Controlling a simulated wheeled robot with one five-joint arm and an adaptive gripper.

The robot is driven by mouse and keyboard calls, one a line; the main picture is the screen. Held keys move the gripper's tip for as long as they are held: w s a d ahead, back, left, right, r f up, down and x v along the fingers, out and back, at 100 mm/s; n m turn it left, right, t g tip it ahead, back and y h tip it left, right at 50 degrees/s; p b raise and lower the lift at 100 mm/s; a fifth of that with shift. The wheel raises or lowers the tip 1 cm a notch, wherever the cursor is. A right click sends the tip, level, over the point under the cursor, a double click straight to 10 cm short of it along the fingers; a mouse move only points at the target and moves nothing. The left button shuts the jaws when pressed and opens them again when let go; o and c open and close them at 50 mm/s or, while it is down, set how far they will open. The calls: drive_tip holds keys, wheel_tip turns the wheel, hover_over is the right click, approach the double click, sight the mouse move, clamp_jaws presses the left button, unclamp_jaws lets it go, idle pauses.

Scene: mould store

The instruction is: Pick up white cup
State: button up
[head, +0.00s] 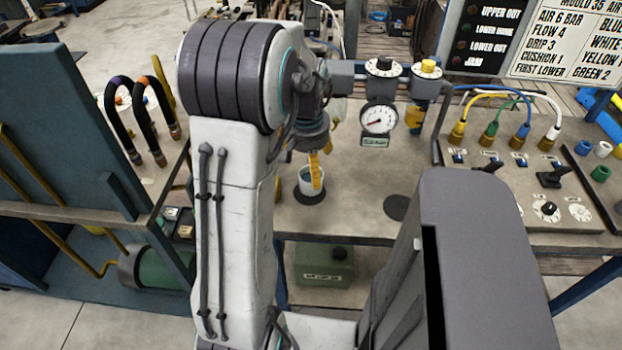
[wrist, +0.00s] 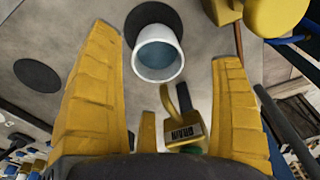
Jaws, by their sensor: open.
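The white cup (head: 309,183) stands upright on a dark round pad (head: 309,197) on the bench, partly hidden by my gripper in the head view. In the wrist view the cup (wrist: 158,54) shows its open rim and a blue-grey inside, at top centre on the dark pad (wrist: 152,14). My gripper (head: 316,178) has yellow fingers pointing down at the cup. In the wrist view my gripper (wrist: 170,60) is open, with the cup ahead between the two fingers, and I see no contact.
A second dark pad (head: 397,207) lies bare to the right. A pressure gauge (head: 379,118) and yellow valve knob (head: 428,66) stand behind it. A yellow lever with a tag (wrist: 186,128) lies close to the fingers. A hose panel (head: 548,175) is at right, black hoses (head: 145,120) at left.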

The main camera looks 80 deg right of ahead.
drive_tip(key=shift+s+f+p, duration=0.1)
drive_tip(key=shift+f+p, duration=0.6)
drive_tip(key=shift+p, duration=0.1)
drive_tip(key=shift+d+f+p, duration=0.15)
drive_tip(key=shift+f+p, duration=0.25)
drive_tip(key=shift+f, duration=0.45)
drive_tip(key=shift+d+f+p, duration=0.1)
drive_tip(key=shift+f+p, duration=0.25)
drive_tip(key=shift+f, duration=0.45)
drive_tip(key=c, duration=1.3)
drive_tip(key=shift+r, duration=0.15)
